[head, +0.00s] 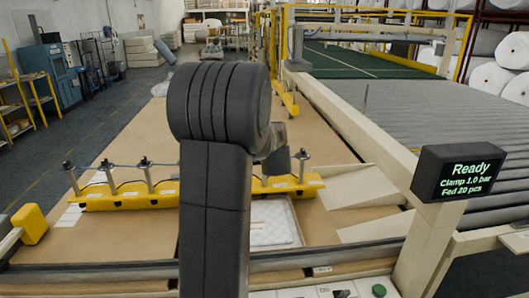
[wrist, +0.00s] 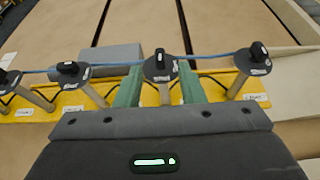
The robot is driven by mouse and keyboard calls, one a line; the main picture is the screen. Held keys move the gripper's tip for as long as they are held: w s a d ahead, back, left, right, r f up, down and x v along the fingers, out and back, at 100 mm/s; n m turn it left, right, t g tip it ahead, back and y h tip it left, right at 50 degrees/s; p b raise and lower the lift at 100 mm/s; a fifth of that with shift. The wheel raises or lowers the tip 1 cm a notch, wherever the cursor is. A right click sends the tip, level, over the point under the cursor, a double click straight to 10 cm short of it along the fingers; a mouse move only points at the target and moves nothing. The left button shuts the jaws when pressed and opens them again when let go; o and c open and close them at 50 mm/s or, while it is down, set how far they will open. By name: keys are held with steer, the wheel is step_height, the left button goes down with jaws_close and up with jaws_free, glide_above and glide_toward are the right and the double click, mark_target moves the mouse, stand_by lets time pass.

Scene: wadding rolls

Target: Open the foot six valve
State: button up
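A row of black round valves on posts stands on a yellow bar. In the wrist view, the valve between my fingers (wrist: 160,67) has its black handle pointing away from me. Another valve (wrist: 252,62) stands to its right and one (wrist: 71,70) to its left; a further one is at the left edge. Their labels are too small to read, so I cannot tell which is foot six. My gripper (wrist: 160,80) has its two green fingers apart, one on each side of the middle valve; contact is unclear. In the head view my arm hides the gripper and part of the row.
The yellow bar (head: 130,196) lies across a brown table, with a blue hose along the valves. A grey block (wrist: 112,57) lies behind the row. A dark display (head: 463,172) at the right reads "Ready, Clamp 1.0 bar, Fed 20 pcs". Grey rollers lie beyond it.

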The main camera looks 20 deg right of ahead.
steer(key=x, duration=0.5)
steer(key=shift+w+f+p, duration=0.2)
steer(key=shift+w+p, duration=0.1)
jaws_close()
